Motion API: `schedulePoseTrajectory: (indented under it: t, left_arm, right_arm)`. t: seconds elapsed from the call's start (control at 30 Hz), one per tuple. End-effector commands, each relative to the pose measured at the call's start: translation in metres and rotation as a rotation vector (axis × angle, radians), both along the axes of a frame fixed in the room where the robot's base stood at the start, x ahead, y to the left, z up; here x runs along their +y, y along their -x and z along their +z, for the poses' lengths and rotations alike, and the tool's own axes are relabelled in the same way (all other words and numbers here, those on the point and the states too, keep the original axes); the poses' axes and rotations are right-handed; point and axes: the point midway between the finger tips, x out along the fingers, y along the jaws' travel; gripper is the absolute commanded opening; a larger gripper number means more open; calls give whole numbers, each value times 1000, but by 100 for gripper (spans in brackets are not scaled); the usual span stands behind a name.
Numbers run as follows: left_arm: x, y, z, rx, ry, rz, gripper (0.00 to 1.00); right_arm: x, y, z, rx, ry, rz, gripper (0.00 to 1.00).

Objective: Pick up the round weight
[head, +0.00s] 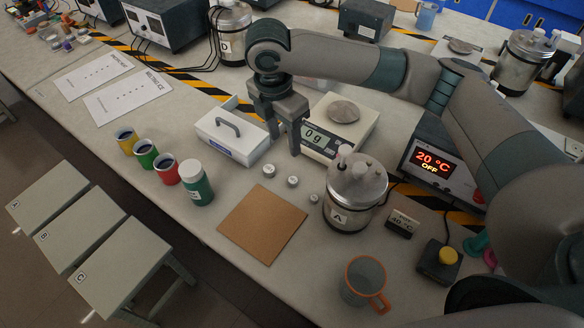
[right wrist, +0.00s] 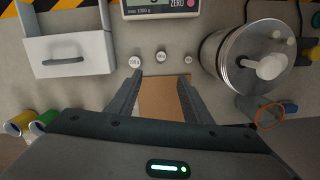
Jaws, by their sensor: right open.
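Three small round silver weights stand in a loose row on the bench: a larger one (head: 268,170), a middle one (head: 293,182) and a smaller one (head: 314,198). In the right wrist view they show above the fingertips: the larger (right wrist: 134,62), the middle (right wrist: 161,56) and the smaller (right wrist: 188,60). Their labels are too small to read surely. My right gripper (head: 285,143) points down, open and empty, just behind the weights in the head view. Its two fingers also show apart in the right wrist view (right wrist: 160,90). My left gripper is not in view.
A scale (head: 352,128) reading 0 g and a white box with a handle (head: 232,145) flank the gripper. Metal canister A (head: 352,215) stands right of the weights. A brown square mat (head: 262,224) lies in front; a green jar (head: 197,188) stands left.

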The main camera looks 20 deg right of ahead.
Motion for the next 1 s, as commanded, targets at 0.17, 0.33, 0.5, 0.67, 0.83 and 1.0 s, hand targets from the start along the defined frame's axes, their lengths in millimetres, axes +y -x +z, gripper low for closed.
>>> schedulePoseTrajectory:
  t: [0.17, 0.33, 0.5, 0.67, 0.83, 1.0]
  left_arm:
    - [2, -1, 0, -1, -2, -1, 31]
    - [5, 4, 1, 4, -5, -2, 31]
    - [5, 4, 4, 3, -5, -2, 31]
    - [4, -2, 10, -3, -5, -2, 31]
    - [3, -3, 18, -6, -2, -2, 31]
    - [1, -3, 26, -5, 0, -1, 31]
  right_arm:
    - [0, 0, 0, 0, 0, 0, 45]
    - [0, 0, 0, 0, 0, 0, 45]
    - [-1, 0, -8, 1, 0, -2, 45]
    - [-4, -1, -29, 3, 1, -1, 45]
    - [-7, -2, -59, 3, 2, -2, 45]
    - [-10, -4, -89, 4, 1, -2, 45]
